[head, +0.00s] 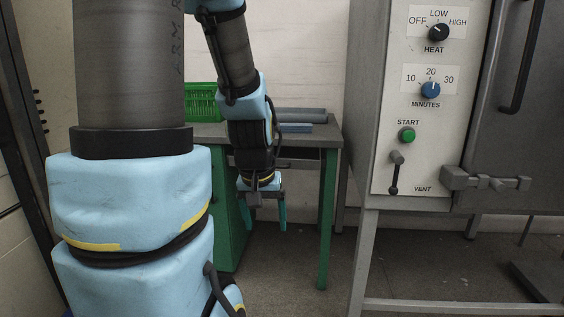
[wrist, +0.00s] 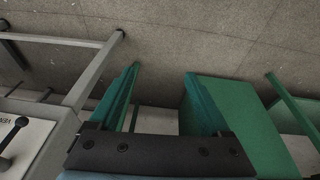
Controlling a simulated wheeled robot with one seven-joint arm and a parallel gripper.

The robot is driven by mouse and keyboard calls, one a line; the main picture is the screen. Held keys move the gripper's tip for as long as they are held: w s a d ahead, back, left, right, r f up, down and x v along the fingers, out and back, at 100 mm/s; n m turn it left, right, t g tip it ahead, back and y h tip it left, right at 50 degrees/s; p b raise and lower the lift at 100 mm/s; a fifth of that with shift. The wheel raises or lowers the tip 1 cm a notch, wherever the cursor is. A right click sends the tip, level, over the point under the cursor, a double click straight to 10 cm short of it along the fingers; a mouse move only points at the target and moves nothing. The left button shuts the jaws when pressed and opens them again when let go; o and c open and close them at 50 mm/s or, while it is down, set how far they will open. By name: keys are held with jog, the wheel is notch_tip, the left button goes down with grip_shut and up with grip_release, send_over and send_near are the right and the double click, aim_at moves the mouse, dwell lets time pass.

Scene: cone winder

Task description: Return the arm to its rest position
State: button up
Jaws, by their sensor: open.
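My gripper (head: 263,216) hangs pointing down in the head view, in front of the green-legged workbench (head: 326,215). Its two teal fingers are apart with nothing between them. In the wrist view the open fingers of my gripper (wrist: 162,72) show bare floor beyond them. My arm comes down from the top of the head view, with a large part of it covering the left side.
A machine with a control panel (head: 398,180) stands at right, with a HEAT dial (head: 438,32), MINUTES dial (head: 430,90), green START button (head: 407,135) and VENT lever (head: 395,172). A green crate (head: 203,102) sits on the bench. Floor (head: 300,290) between them is clear.

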jog(key=s+a, duration=0.3)
notch_tip(320, 180, up, 19)
jog(key=g+p, duration=0.1)
jog(key=p, duration=1.8)
jog(key=shift+f+y, duration=0.15)
jog(key=shift+y, duration=0.15)
jog(key=shift+s, duration=0.1)
